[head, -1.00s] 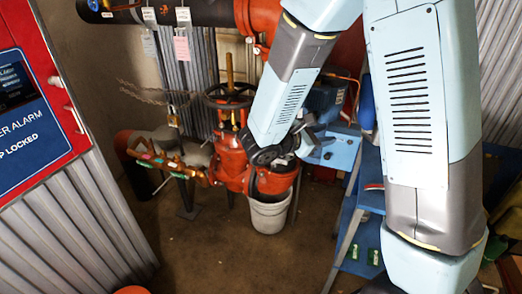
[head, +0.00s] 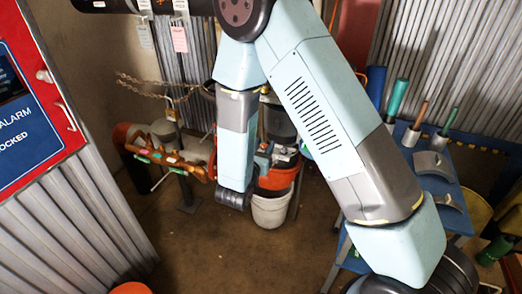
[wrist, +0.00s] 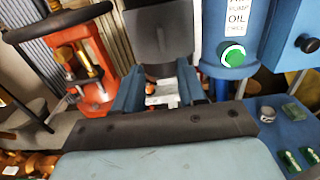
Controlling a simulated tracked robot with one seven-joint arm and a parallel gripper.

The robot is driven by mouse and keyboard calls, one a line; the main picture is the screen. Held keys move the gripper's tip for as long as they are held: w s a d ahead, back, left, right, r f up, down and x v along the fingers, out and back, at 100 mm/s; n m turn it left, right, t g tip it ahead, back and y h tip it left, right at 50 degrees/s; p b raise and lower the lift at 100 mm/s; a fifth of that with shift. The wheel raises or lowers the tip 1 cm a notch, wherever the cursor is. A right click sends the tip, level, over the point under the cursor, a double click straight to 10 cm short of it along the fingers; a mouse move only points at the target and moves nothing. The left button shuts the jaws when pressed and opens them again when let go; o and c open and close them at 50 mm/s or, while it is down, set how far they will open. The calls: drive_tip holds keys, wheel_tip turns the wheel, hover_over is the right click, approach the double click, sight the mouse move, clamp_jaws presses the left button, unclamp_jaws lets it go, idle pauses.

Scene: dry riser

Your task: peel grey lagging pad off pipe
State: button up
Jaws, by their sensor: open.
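No pad is clearly held. A grey rounded piece (head: 163,129) by the orange pipe (head: 126,140) at the left may be the lagging pad, but I cannot be sure. It stands well left of my gripper. My forearm hides the valve.
The bucket (head: 270,210) stands on the floor. Brass fittings (head: 165,160) lie left of my forearm. A red valve (wrist: 88,65) shows in the wrist view. A blue bench (head: 450,185) with tools is at the right. An alarm panel (head: 35,130) is at the left.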

sight(276, 126)
drive_tip(key=x, duration=1.1)
drive_tip(key=shift+w+d, duration=0.1)
drive_tip(key=shift+w, duration=0.1)
clamp_jaws()
idle(0.4)
drive_tip(key=shift+s+a, duration=0.25)
drive_tip(key=shift+s, duration=0.35)
drive_tip(key=v, duration=0.7)
drive_tip(key=shift+s, duration=0.4)
idle(0.5)
drive_tip(key=shift+a, duration=0.15)
